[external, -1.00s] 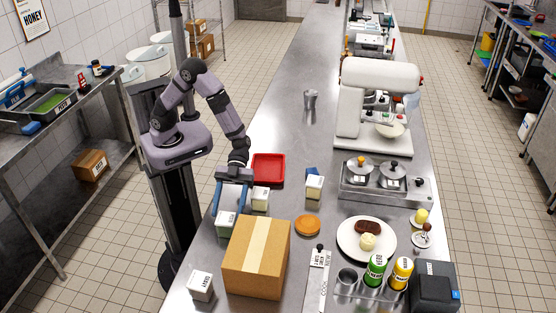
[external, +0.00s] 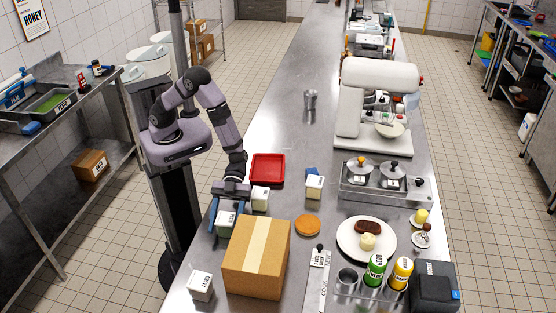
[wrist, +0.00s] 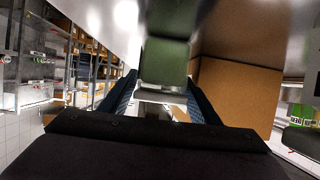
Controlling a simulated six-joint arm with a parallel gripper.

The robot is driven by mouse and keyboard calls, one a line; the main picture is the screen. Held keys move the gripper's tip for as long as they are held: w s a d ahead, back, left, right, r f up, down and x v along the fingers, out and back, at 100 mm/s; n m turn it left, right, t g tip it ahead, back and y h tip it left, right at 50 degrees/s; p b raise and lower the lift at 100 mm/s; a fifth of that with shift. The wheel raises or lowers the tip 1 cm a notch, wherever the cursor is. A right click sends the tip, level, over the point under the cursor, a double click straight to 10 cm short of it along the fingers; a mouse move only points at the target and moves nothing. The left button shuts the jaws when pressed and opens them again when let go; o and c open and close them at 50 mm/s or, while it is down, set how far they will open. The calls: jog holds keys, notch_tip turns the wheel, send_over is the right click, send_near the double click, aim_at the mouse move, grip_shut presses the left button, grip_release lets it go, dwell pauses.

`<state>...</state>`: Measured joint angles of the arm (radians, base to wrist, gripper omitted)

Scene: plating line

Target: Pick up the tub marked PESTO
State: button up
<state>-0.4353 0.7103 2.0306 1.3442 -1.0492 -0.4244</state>
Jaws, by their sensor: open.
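A small pale tub with a greenish top (external: 226,222) stands on the steel counter left of the cardboard box. Its label is too small to read, so I cannot tell whether it says PESTO. My gripper (external: 228,209) is open, with its blue fingers on either side of this tub. In the wrist view the green tub (wrist: 165,60) shows between the spread fingers of my gripper (wrist: 162,84); contact cannot be told. Other white tubs stand near the front edge (external: 200,286), just right of my gripper (external: 260,199) and farther right (external: 314,187); their labels are not clearly legible.
The large cardboard box (external: 257,270) stands close to the right of the tub, and also shows in the wrist view (wrist: 235,95). A red tray (external: 267,168) lies behind my gripper. An orange disc (external: 307,225) and a plate (external: 345,240) lie to the right.

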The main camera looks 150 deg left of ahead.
jog(key=shift+x, duration=1.05)
jog(key=c, duration=1)
jog(key=shift+o, duration=0.4)
jog(key=shift+r, duration=0.25)
notch_tip(320, 180, up, 18)
